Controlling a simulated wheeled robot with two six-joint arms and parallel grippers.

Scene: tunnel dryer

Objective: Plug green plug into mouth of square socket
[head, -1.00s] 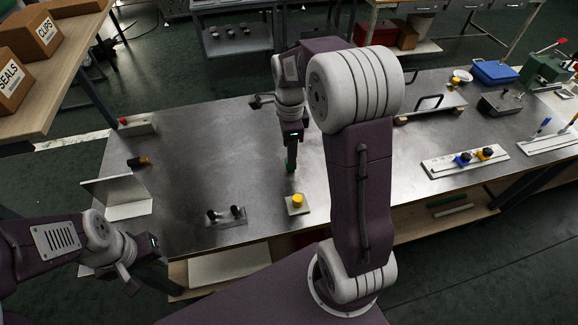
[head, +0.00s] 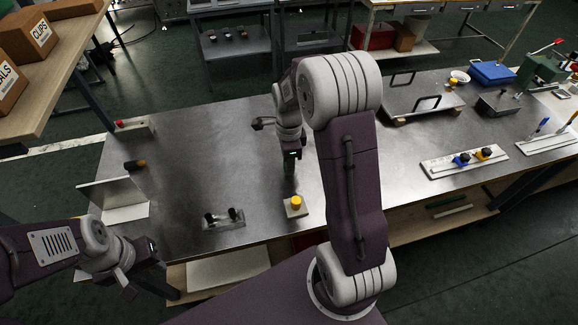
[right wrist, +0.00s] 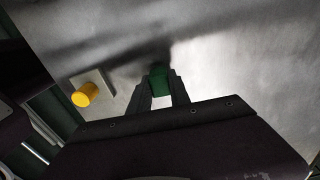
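My right gripper (right wrist: 160,95) is shut on the green plug (right wrist: 159,82), which sits between the two fingertips in the right wrist view. In the head view my right gripper (head: 290,186) points down over the metal table, just behind a yellow knob (head: 296,202) on a small square plate. I cannot make out the plug there. The plate with the yellow knob (right wrist: 85,94) is left of the fingers in the right wrist view. I cannot clearly identify the square socket. My left gripper (head: 150,265) is at the lower left; its fingers are unclear.
A clear plate with two black knobs (head: 223,219) lies left of the yellow knob. A pale angled bracket (head: 125,212) stands at the left edge. A black cylinder (head: 135,164) lies behind it. A white rail (head: 445,169) is at the right. The table's middle left is bare.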

